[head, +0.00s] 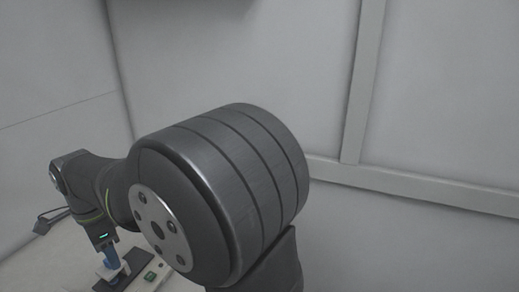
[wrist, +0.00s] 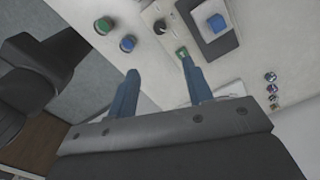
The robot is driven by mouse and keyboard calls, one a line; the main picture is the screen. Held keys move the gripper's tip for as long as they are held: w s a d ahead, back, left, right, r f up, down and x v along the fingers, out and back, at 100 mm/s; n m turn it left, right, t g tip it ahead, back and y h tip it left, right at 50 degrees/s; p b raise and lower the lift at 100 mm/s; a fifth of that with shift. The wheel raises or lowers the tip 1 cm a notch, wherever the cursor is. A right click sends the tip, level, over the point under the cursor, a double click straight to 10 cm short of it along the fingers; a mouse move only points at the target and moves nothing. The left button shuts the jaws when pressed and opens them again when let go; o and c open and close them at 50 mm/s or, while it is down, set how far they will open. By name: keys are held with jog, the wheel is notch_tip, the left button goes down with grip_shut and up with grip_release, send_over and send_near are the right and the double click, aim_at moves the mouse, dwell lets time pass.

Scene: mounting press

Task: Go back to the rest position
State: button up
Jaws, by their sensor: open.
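My gripper (wrist: 157,80) is open in the wrist view, its two blue fingers spread apart with nothing between the tips. It hangs above a light panel surface (wrist: 150,45) that carries the press controls. In the head view my gripper (head: 112,266) is small at the lower left, with its blue fingers close to the panel, and my own arm covers much of the picture.
Several small round parts (wrist: 271,88) line the right. Pale walls (head: 430,90) enclose the space.

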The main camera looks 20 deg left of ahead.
notch_tip(320, 180, down, 18)
jog(key=shift+r, duration=0.25)
dwell(0.4)
jog(key=shift+r, duration=0.1)
